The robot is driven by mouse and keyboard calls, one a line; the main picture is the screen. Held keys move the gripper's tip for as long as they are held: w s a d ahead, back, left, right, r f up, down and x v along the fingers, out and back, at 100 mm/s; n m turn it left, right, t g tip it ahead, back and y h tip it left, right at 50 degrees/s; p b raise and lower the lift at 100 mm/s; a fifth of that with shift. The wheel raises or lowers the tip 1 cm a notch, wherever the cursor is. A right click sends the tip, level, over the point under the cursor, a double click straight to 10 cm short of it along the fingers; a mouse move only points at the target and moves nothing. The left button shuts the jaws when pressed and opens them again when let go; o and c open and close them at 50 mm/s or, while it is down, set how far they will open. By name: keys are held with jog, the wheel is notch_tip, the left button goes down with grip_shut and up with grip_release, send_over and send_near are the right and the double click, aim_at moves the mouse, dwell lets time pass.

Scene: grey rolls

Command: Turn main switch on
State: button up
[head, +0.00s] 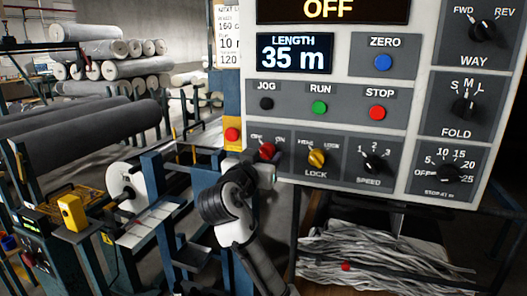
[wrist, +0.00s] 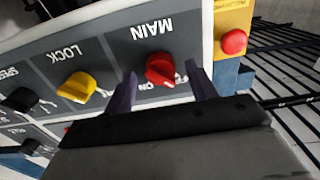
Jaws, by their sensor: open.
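The main switch is a red rotary knob (head: 267,151) at the lower left of the grey control panel (head: 343,116), partly hidden by my gripper in the head view. OFF is printed left of it and ON right of it. In the wrist view, upside down, the red knob (wrist: 160,69) sits below the word MAIN. The display (head: 327,9) at the top reads OFF. My gripper (head: 265,166) is open in front of the knob. Its two dark fingers (wrist: 163,76) stand on either side of the knob; I cannot tell whether they touch it.
A yellow LOCK knob (head: 316,157) sits just right of the main switch, with a SPEED knob (head: 375,163) further right. A red button on a yellow box (head: 232,134) is close on the left. Green RUN (head: 319,107) and red STOP (head: 377,112) buttons are above.

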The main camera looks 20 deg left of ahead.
jog(key=shift+w, duration=0.6)
jog(key=c, duration=1)
